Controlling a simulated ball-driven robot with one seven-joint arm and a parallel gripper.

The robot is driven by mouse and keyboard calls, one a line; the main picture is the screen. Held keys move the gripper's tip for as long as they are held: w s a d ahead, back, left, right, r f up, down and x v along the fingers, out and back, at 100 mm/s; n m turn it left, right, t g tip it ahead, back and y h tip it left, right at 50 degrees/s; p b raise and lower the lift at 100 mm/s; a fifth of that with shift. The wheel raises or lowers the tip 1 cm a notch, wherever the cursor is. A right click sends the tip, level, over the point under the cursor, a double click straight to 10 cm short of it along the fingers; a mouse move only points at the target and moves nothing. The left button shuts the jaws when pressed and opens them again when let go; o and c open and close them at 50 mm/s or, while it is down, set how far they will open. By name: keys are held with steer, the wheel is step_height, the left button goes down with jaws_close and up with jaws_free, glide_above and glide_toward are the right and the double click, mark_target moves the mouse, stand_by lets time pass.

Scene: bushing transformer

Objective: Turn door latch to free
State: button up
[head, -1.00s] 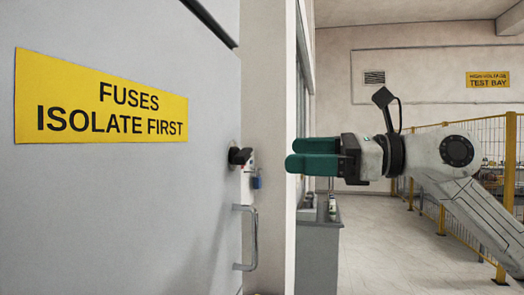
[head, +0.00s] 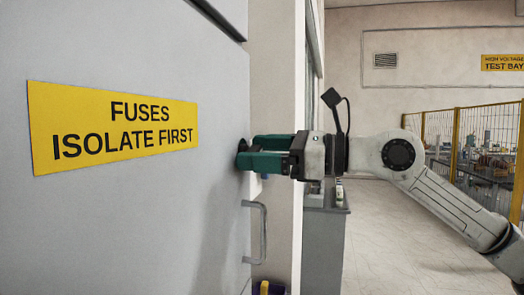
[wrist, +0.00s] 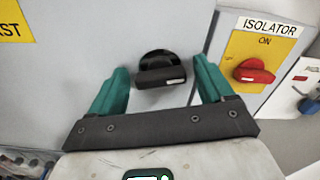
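The black door latch (wrist: 160,68) is a round knob with a crossbar and a small white mark, on the grey cabinet door (head: 130,230). In the wrist view the bar lies nearly level. My gripper (head: 256,152) is at the door; its two green fingers are spread, one on each side of the latch, in the wrist view. A gap shows between each finger and the bar, so it is not gripped. In the head view the fingers hide most of the latch; a dark part (head: 241,147) shows at their tips.
A grey pull handle (head: 263,232) stands out from the door below my gripper. Right of the latch in the wrist view is a red isolator switch (wrist: 254,70) on a yellow plate marked ON. A yellow fence (head: 456,150) stands behind my arm.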

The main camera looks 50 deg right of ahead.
steer(key=c, duration=0.9)
steer(key=shift+f+m+b, duration=0.15)
steer(key=shift+m+b, duration=0.65)
steer(key=shift+b, duration=0.25)
steer(key=shift+r+m+b, duration=0.2)
steer(key=shift+m+b, duration=0.2)
steer(key=shift+m, duration=0.4)
steer(key=o, duration=1)
steer(key=shift+o, duration=0.2)
steer(key=shift+s+d, duration=0.1)
steer(key=b+v, duration=0.3)
steer(key=v, duration=0.7)
steer(key=shift+s, duration=0.3)
